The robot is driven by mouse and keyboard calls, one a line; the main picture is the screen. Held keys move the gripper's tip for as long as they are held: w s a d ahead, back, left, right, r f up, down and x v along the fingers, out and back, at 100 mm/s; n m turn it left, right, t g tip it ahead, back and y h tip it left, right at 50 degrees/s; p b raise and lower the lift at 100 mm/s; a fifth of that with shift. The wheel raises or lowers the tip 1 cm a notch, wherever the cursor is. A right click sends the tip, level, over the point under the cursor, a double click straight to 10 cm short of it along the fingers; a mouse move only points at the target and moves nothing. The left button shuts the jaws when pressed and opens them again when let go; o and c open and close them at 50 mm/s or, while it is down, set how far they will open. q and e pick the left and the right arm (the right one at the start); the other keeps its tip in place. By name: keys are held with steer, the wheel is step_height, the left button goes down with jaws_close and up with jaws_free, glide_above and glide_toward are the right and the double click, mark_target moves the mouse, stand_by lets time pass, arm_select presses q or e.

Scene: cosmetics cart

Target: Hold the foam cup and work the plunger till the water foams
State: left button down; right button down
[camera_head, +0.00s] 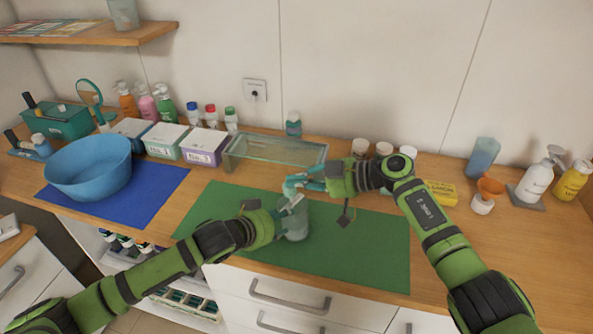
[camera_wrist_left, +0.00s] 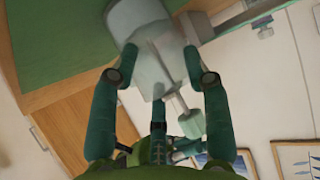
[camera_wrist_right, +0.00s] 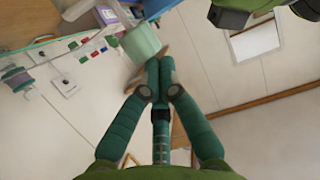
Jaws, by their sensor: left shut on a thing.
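The foam cup (camera_head: 294,222), a clear greyish beaker, stands upright over the green mat (camera_head: 363,243). My left gripper (camera_head: 284,211) is shut around its side. In the left wrist view the cup (camera_wrist_left: 150,45) sits between both fingers (camera_wrist_left: 163,72), and the plunger's pale green knob (camera_wrist_left: 192,123) sticks out on a thin rod. My right gripper (camera_head: 290,186) is just above the cup, fingers pointing left. In the right wrist view its fingers (camera_wrist_right: 160,63) are together with nothing visible between them, and the knob (camera_wrist_right: 140,42) is right by the tips. Whether they touch is unclear.
A clear glass tray (camera_head: 275,153) stands behind the mat. A blue basin (camera_head: 88,168) is on a blue mat at left. Boxes and bottles line the wall. A yellow box (camera_head: 441,192), an orange funnel (camera_head: 490,186) and pump bottles (camera_head: 535,182) are at right.

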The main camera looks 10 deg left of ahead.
arm_select(q)
steer(key=shift+s+f, duration=0.1)
steer(key=shift+f, duration=0.2)
arm_select(e)
steer(key=shift+f, duration=0.95)
steer(key=shift+r, duration=0.4)
steer(key=d+r, duration=0.6)
steer(key=d, duration=0.3)
steer(key=shift+s+d+r, duration=0.15)
steer(key=shift+s+r, duration=0.15)
steer(key=shift+s, duration=0.1)
